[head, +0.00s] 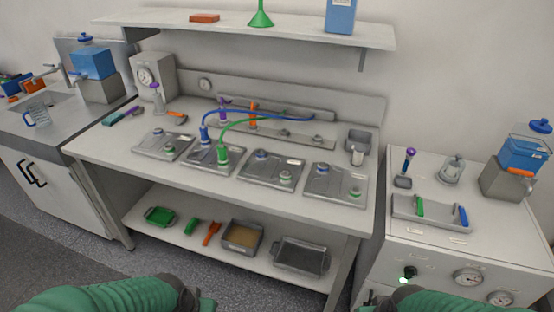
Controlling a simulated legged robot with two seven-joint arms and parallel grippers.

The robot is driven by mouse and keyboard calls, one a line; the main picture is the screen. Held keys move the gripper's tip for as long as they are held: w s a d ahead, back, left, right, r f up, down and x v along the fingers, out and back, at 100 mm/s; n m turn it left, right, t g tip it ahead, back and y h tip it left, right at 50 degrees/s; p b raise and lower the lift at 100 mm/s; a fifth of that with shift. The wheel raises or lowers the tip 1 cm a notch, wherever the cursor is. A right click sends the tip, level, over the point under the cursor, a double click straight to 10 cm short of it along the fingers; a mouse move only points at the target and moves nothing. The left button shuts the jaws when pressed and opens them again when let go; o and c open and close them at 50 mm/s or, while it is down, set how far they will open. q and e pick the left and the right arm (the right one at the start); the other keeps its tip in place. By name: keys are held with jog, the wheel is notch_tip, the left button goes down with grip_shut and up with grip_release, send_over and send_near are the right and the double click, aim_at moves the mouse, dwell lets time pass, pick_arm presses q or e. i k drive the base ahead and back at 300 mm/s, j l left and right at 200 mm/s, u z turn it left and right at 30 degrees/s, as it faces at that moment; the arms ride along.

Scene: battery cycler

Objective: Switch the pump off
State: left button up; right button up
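Nothing in view is clearly marked as the pump. A white cabinet (455,240) at the right has a black knob or switch (410,272) on its front. My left gripper (205,302) is at the bottom edge, below the bench and well left of the knob. Its fingers are mostly cut off. My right arm comes in at the bottom right, just below the knob. Its gripper (368,303) is barely visible, and its fingers cannot be made out.
A long bench (120,148) carries several grey plates, with blue and green leads on one. A lower shelf (150,238) holds trays and tools. A grey tray (435,213) lies on the white cabinet, beside a blue container (523,155). Floor shows at left.

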aim_at(410, 271)
jog(key=z, duration=1.5)
